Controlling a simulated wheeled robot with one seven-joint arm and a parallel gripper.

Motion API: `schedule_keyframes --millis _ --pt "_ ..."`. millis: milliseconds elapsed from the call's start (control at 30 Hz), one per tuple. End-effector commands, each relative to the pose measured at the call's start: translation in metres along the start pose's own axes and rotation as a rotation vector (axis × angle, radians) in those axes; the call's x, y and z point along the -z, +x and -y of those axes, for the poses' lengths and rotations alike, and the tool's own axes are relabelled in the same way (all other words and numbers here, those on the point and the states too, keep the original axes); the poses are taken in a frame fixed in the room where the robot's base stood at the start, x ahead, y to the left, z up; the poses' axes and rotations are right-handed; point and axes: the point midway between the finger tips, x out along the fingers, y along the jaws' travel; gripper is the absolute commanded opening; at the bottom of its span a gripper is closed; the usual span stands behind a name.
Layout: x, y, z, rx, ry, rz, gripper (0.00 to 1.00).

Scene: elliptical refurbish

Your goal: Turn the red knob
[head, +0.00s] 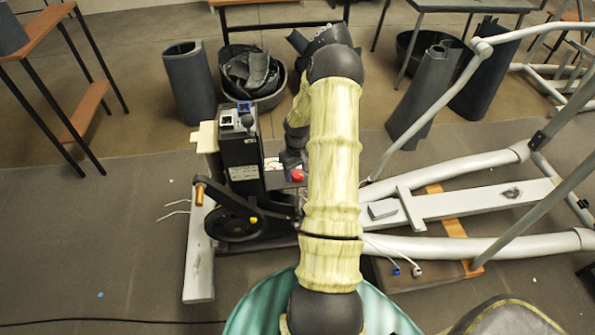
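A small red knob (297,175) shows just left of my upper arm, low on the elliptical machine and right of its black upright box (240,150). My gripper (291,165) is a small dark shape directly above the red knob in the picture, pointing down at it. It is at or very near the knob, but I cannot tell whether it touches. My arm hides part of the area to the right. The fingers are too small and dark to show whether they are open or shut.
The machine's crank wheel (233,220) and a pedal arm with an orange-brown grip (199,195) lie left of the knob. Pale frame rails (470,200) extend right. A black tub (268,98) and dark curved covers (189,85) stand behind. Grey floor at left (90,230) is mostly clear.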

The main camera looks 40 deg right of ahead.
Motion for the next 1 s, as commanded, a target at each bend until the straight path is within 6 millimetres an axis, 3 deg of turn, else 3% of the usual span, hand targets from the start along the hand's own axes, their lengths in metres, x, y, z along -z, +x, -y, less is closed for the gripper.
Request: schedule_keyframes --millis 33,233,667,1000 --pt "0.0001 -0.0002 0.0001 0.000 0.000 0.000 0.51" --pt "0.0001 -0.0003 0.0002 0.000 0.000 0.000 0.14" --pt "0.0007 -0.0011 0.0008 0.000 0.057 0.000 0.15" --pt "0.0011 -0.0018 0.0005 -0.001 0.268 -0.001 0.15"
